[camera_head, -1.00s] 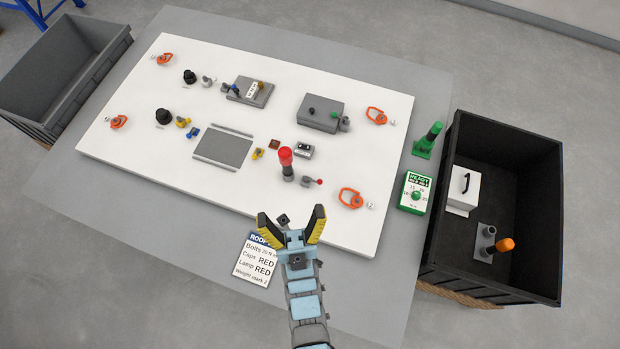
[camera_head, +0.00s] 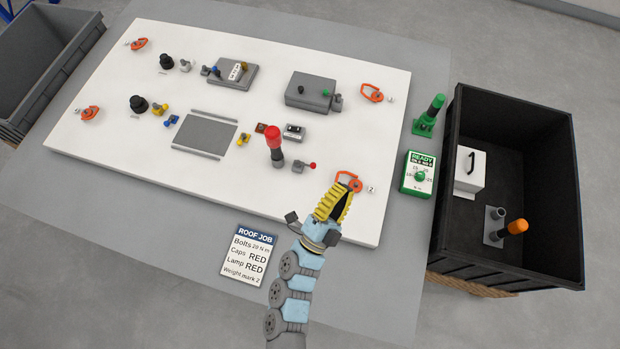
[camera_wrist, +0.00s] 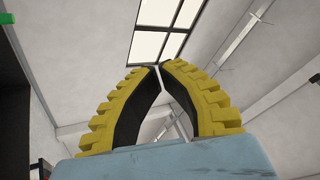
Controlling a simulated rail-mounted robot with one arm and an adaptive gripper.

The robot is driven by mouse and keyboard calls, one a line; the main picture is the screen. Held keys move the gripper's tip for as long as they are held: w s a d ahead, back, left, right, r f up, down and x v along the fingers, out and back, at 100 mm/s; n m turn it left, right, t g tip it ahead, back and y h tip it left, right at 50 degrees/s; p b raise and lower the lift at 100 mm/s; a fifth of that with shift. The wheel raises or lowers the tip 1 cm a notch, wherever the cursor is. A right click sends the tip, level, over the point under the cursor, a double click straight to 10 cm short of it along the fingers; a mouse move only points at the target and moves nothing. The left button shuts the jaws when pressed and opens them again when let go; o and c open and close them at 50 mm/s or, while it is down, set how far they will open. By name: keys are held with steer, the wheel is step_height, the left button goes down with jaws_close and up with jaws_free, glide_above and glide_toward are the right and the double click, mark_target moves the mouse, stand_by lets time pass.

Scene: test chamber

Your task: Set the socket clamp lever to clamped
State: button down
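A small grey block with a short lever ending in a red knob (camera_head: 312,165) stands on the white panel (camera_head: 225,195), just right of the red-topped lamp (camera_head: 274,146) in the head view. I take it for the socket clamp lever; the lever sticks out to the right. My gripper (camera_head: 345,183) is to the lower right of the red knob, over the panel's front edge and near an orange ring. Its yellow-ribbed fingers are drawn together with nothing between them.
Orange lifting rings (camera_head: 372,92) sit near the panel corners. A black bin (camera_head: 535,135) is farther right. A job card (camera_head: 249,255) lies in front.

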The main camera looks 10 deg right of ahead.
steer(key=w+a+f+m+g+y+b, duration=0.1)
steer(key=f+m+b, duration=0.3)
steer(key=f, duration=0.7)
steer(key=w+a+f+m+g+y+b, duration=0.1)
steer(key=w+f+m+y+b, duration=0.1)
steer(key=f+b, duration=0.6)
steer(key=w+a+f+m+g+y+b, duration=0.1)
steer(key=f+m+y+b, duration=0.4)
steer(key=f, duration=0.9)
steer(key=shift+w+a+f+m+g+b, duration=0.15)
steer(key=shift+w+a+m+g+b, duration=0.15)
steer(key=shift+w+g+b, duration=0.3)
steer(key=a+f+m+b, duration=0.1)
steer(key=b, duration=0.1)
steer(key=w+a+f+m+t+y+b, duration=0.1)
steer(key=b, duration=0.1)
steer(key=w+f+m+b, duration=0.1)
steer(key=b, duration=0.1)
steer(key=shift+w+a+f+m+t+y, duration=0.15)
steer(key=shift+a+f+m+t+y, duration=0.15)
steer(key=shift+a+f+y, duration=0.1)
steer(key=shift+w+a+f+m+b, duration=0.1)
steer(key=shift+w+a+m+b, duration=0.25)
steer(key=shift+b, duration=0.35)
steer(key=shift+w+a+m+t+y+b, duration=0.15)
steer(key=shift+w+m+t+y+b, duration=0.2)
steer(key=shift+m+t+b, duration=0.5)
steer(key=shift+w+a+r+m+y+b, duration=0.1)
steer(key=shift+r+m+y+b, duration=0.15)
steer(key=shift+r+m+b, duration=0.25)
